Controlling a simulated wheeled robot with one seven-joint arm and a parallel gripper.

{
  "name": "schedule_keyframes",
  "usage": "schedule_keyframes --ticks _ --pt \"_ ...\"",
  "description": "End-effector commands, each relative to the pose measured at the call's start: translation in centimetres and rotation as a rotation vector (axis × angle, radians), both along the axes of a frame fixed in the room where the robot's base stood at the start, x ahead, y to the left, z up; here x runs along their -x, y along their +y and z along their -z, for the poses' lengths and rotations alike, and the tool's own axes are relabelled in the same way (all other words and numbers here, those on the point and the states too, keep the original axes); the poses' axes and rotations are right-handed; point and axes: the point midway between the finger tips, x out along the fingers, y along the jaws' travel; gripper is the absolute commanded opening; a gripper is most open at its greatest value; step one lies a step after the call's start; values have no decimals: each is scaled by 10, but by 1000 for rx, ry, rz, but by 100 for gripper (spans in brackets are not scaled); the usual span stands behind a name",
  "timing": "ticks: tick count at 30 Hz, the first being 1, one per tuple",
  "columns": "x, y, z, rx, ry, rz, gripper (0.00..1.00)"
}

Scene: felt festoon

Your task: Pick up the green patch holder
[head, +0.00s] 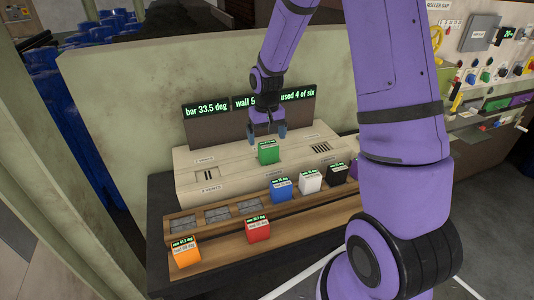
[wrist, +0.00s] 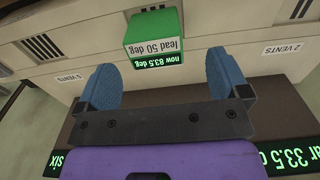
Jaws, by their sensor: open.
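The green patch holder (head: 268,151) is a small block standing on top of the cream vented box. In the wrist view the green holder (wrist: 153,32) appears upside down, with a label "lead 50 deg" and a lit strip "now 83.5 deg". My gripper (head: 266,132) is open with blue finger pads, just behind and above the holder in the head view. In the wrist view my gripper (wrist: 165,82) has its pads spread wider than the holder. The holder lies ahead of the pads, roughly between their lines, and nothing is held.
Blue (head: 281,189), white (head: 310,179) and black (head: 335,173) holders stand on the wooden rack (head: 260,202). Orange (head: 185,252) and red (head: 258,229) holders stand lower at the front. Lit signs (head: 206,110) rise behind the cream box (head: 222,163), close to my gripper.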

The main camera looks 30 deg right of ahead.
Motion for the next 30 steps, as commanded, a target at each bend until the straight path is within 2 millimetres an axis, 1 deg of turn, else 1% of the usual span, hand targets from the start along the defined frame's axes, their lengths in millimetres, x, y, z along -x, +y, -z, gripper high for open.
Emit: schedule_keyframes --ticks 1,3,8,10,15,18,22,29,30 --pt "1 0 7 -1 3 -1 94" --pt "1 0 14 0 2 -1 94" --pt "1 0 22 0 1 0 94" --pt "1 -1 29 -1 3 0 94" --pt "3 -5 53 -1 3 0 94" --pt "2 -4 65 -1 3 -1 94" --pt "2 -4 72 0 1 0 94" --pt "2 -4 72 0 0 0 94" --pt "2 -4 72 0 0 0 84"
